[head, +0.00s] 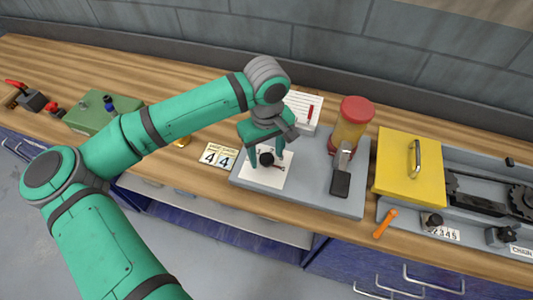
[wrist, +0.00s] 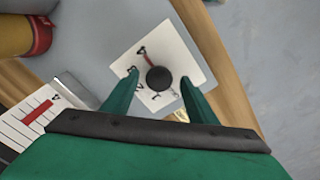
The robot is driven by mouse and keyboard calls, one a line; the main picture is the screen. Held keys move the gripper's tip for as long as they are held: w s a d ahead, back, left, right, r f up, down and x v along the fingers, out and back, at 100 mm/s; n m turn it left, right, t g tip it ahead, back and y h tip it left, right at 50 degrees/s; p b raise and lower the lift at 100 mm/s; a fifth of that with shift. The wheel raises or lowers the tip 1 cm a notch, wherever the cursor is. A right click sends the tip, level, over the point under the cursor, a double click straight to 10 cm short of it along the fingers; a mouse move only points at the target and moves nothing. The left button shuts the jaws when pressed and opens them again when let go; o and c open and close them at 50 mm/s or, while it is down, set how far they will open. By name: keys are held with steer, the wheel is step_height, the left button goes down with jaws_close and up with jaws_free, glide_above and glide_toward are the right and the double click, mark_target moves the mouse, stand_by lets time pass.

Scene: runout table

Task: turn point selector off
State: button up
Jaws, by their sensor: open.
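The point selector is a round black knob (head: 267,159) on a square white plate (head: 266,178), set on a grey base panel (head: 315,193). In the wrist view the black knob (wrist: 159,79) sits on the white plate (wrist: 190,60) with dark lettering around it and a dark red pointer line up to the left. My gripper (head: 267,160) is above the plate with its fingers pointing down. In the wrist view the fingers of my gripper (wrist: 160,88) are apart on either side of the knob, with gaps. I cannot tell whether they reach its height.
A red-capped yellow jar (head: 351,122), a black-handled lever (head: 341,182) and a white card with a red mark (head: 304,108) are near the plate. A yellow cover (head: 410,166) stands right, an orange tool (head: 385,223) before it, number cards (head: 219,156) left.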

steer(key=shift+f, duration=0.3)
steer(key=shift+w, duration=0.1)
steer(key=c, duration=1.1)
